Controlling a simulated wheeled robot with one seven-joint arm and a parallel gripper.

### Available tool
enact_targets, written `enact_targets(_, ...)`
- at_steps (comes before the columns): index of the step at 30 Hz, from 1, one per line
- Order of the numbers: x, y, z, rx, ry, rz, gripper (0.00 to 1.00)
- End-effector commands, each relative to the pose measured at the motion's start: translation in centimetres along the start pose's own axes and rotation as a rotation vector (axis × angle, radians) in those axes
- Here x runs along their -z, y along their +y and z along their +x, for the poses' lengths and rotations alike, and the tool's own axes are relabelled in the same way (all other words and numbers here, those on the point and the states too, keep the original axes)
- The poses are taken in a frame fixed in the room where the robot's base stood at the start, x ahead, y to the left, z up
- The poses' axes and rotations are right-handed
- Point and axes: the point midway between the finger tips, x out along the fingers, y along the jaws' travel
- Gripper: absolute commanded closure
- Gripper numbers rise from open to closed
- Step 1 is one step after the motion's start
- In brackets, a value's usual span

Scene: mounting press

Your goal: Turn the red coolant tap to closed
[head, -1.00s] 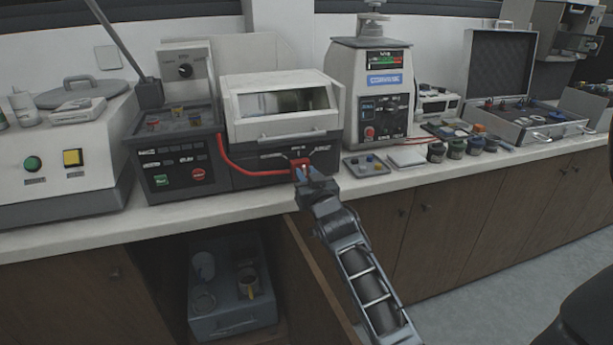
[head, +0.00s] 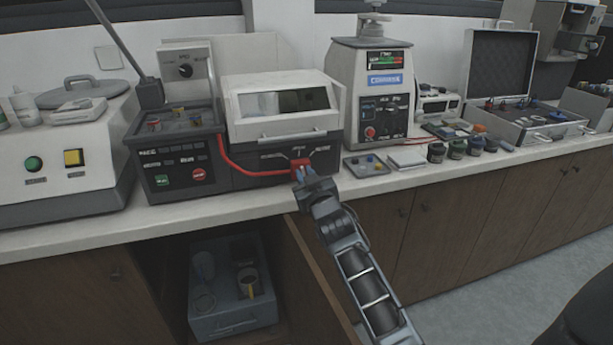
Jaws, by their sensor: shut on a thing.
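The red coolant tap (head: 300,163) is on the front face of the cutting machine (head: 292,133), near its lower right, at the end of a red hose (head: 245,171). My gripper (head: 300,174) is at the tap from the front and below, shut on it. The fingers hide the lower part of the tap, and I cannot tell its exact setting. Pale marks show on the dark panel around the tap.
A button panel unit (head: 178,165) stands left of the machine, and a mounting press (head: 372,95) stands right of it. A small tray (head: 366,165) lies on the bench. Below, an open cabinet door (head: 312,280) stands beside a grey crate (head: 232,325).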

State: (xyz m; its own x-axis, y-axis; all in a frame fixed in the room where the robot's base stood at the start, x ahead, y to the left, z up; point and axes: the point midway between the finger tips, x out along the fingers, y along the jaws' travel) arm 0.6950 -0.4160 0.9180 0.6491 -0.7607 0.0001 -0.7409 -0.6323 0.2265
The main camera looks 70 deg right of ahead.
Motion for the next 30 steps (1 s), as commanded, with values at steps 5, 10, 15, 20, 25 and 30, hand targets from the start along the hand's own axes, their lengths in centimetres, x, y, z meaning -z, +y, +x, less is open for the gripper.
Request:
enact_targets(5,0.02,-0.35,-0.02,0.003,0.000,-0.152,1.00)
enact_targets(10,-0.06,-0.52,-0.02,0.002,-0.001,-0.291,1.00)
enact_targets(15,-0.12,-0.68,-0.03,0.002,-0.001,-0.406,1.00)
enact_targets(20,-0.18,-0.75,-0.03,0.001,-0.001,-0.486,1.00)
enact_targets(25,-0.23,-0.84,-0.03,0.002,0.000,-0.536,1.00)
enact_targets(30,-0.27,-0.86,-0.03,0.002,0.000,-0.556,1.00)
